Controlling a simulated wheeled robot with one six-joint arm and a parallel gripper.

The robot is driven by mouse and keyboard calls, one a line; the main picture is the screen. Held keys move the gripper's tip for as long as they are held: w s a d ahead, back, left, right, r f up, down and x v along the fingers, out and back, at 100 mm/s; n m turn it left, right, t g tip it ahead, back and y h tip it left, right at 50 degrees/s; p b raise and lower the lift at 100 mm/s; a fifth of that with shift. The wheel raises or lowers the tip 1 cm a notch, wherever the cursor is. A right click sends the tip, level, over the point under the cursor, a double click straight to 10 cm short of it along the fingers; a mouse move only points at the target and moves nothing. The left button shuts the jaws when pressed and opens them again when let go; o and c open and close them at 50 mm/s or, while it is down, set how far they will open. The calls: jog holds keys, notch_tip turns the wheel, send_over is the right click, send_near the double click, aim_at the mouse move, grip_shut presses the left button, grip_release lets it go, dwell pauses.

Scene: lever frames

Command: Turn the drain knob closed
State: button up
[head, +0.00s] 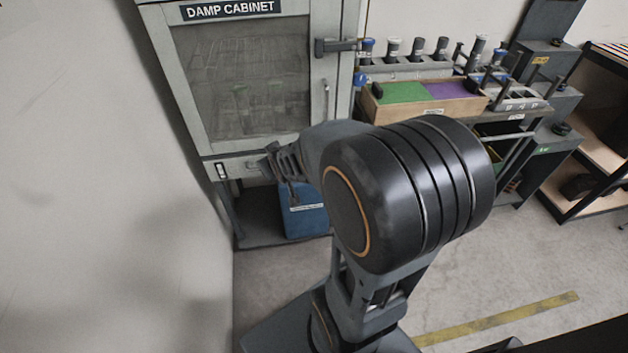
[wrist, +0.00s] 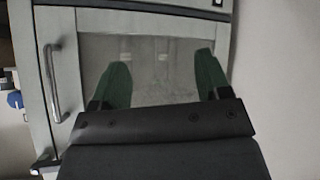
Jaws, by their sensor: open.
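The damp cabinet (head: 222,158) stands at the left in the head view, its glass door shut. Its lower panel carries a small white-and-black fitting (head: 221,171) at the left; I cannot tell whether this is the drain knob. No knob shows clearly in either view, and my arm and gripper cover part of the panel. My gripper (head: 270,162) is in front of the panel's right half. In the wrist view my gripper (wrist: 163,60) has its two green fingers spread apart, nothing between them, with the door's glass (wrist: 150,48) behind.
A blue container (head: 306,222) sits under the cabinet. The door has a bar handle (head: 326,101), also in the wrist view (wrist: 52,85). A bench with a wooden tray (head: 430,109) and several bottles stands to the right. A plain wall (head: 90,180) closes the left side.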

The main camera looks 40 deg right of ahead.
jog(key=w+d+f+t+h+b, duration=0.1)
jog(key=w+d+f+t+b, duration=0.15)
jog(key=d+f+b, duration=0.45)
jog(key=w+d+f+t+h+b, duration=0.1)
jog(key=w+d+f+t+b, duration=0.2)
jog(key=f, duration=0.7)
jog(key=s+d+f+t+h+b, duration=0.45)
jog(key=s+f+t+b, duration=0.2)
jog(key=f, duration=0.35)
jog(key=f+p+x, duration=0.1)
jog(key=x, duration=1.1)
jog(key=shift+w+m+g+y+p, duration=0.3)
jog(key=shift+w+m+y, duration=0.05)
jog(key=shift+m+y, duration=0.1)
jog(key=shift+r, duration=0.1)
jog(key=c, duration=0.9)
